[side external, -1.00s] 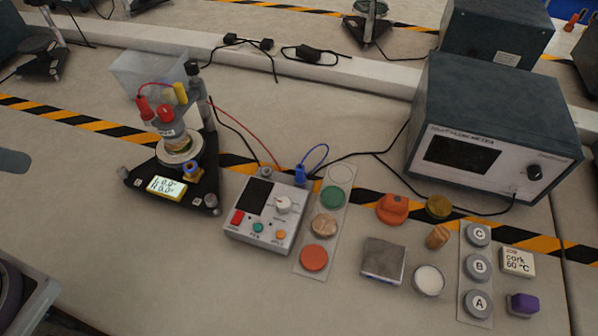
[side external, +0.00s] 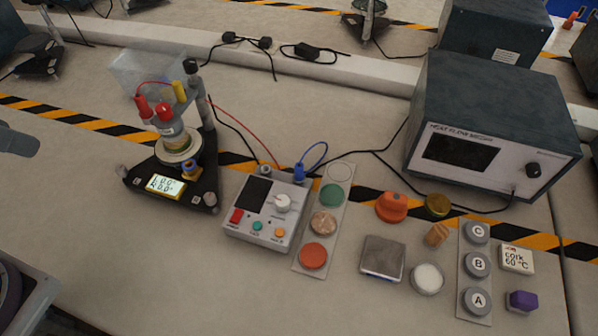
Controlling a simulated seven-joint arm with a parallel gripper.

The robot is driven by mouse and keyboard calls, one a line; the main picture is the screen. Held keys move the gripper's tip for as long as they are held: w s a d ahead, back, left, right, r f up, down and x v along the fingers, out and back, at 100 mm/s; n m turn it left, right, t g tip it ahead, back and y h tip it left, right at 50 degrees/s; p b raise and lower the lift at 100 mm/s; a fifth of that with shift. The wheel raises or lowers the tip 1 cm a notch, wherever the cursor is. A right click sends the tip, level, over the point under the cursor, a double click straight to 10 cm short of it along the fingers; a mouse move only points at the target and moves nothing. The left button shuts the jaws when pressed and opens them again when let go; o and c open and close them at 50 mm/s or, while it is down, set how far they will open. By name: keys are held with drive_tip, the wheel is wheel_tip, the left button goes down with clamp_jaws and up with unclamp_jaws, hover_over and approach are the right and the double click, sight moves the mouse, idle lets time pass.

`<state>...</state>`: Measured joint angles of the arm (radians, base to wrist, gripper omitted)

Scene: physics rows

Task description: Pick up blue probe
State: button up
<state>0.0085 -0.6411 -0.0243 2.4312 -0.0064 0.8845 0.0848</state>
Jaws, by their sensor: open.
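The blue probe (side external: 299,173) stands upright at the top right corner of the grey control box (side external: 265,212). A blue cable loops up from it to the right. No gripper touches it. Only a grey rounded part of my arm shows at the left edge, far to the left of the probe and apart from everything on the bench. My gripper's fingers cannot be made out in this view.
A black stand with a display (side external: 166,186) and red and yellow plugs is left of the box. A strip of coloured discs (side external: 312,256) lies close on its right. A large meter (side external: 492,130) stands at the back right.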

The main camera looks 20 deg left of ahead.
drive_tip(key=w+d+m+g, duration=0.1)
drive_tip(key=w+d+m, duration=0.4)
drive_tip(key=w, duration=0.5)
drive_tip(key=m+g+h, duration=0.4)
drive_tip(key=m, duration=0.6)
hover_over(298, 165)
drive_tip(key=s+a, duration=0.1)
drive_tip(key=a, duration=0.4)
wheel_tip(298, 165, down, 19)
drive_tip(key=shift+m+h, duration=0.3)
drive_tip(key=shift+m, duration=0.5)
drive_tip(key=x, duration=0.7)
drive_tip(key=d+x, duration=0.1)
drive_tip(key=x, duration=0.3)
drive_tip(key=shift+w, duration=0.3)
clamp_jaws()
